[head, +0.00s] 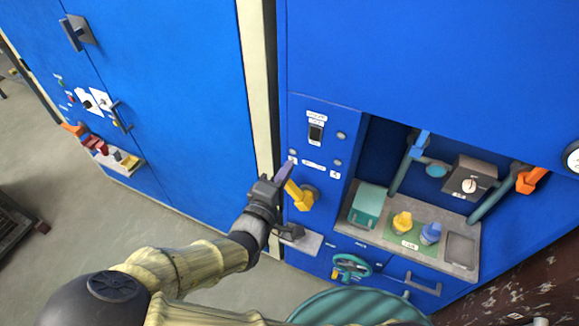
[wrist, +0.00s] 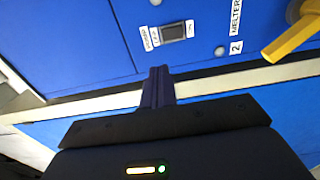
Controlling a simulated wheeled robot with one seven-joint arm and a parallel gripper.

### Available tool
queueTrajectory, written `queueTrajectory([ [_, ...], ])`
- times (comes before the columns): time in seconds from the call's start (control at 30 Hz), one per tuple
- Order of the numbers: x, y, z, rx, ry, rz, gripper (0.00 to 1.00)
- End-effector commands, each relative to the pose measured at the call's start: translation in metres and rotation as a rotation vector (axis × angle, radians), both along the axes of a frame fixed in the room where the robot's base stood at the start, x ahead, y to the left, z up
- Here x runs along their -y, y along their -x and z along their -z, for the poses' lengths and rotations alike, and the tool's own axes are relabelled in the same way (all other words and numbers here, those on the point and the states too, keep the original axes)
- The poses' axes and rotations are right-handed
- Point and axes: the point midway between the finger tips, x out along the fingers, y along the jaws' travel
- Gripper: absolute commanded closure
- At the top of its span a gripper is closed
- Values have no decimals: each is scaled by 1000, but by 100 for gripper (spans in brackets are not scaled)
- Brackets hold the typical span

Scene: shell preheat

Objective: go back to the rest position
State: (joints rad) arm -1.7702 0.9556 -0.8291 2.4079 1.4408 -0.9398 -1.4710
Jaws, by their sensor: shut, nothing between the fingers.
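My gripper (head: 284,172) is in front of the blue cabinet panel (head: 318,215) in the head view, just left of a yellow lever (head: 301,195). Its fingers are shut and empty. In the wrist view the closed fingertips (wrist: 158,72) point towards the panel, below a dark rocker switch (wrist: 173,32). The yellow lever (wrist: 292,42) shows at the upper right there, apart from the fingers. My arm reaches up from the bottom left in the head view.
Right of the panel, a recess holds a grey shelf (head: 458,266) with a yellow object (head: 402,222), a blue object (head: 430,233) and a teal box (head: 368,204). A teal handwheel (head: 351,266) sits below. Open floor (head: 165,228) lies to the left.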

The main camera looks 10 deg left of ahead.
Motion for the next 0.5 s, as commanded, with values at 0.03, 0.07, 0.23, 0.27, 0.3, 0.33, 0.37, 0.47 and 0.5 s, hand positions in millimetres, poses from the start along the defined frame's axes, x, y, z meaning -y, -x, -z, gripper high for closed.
queueTrajectory([
  [0.03,0,0,0,0,0,0,100],
  [0.07,0,0,0,0,0,1,100],
  [0.23,0,-1,0,0,0,1,100],
  [0.27,0,-1,0,0,0,1,100],
  [0.3,0,-1,0,0,0,1,100],
  [0.33,0,-1,0,0,0,1,100],
  [0.37,1,-1,0,0,0,2,100],
  [0.47,2,-2,1,-7,-5,5,100],
  [0.5,4,-4,3,-17,-13,8,100],
])
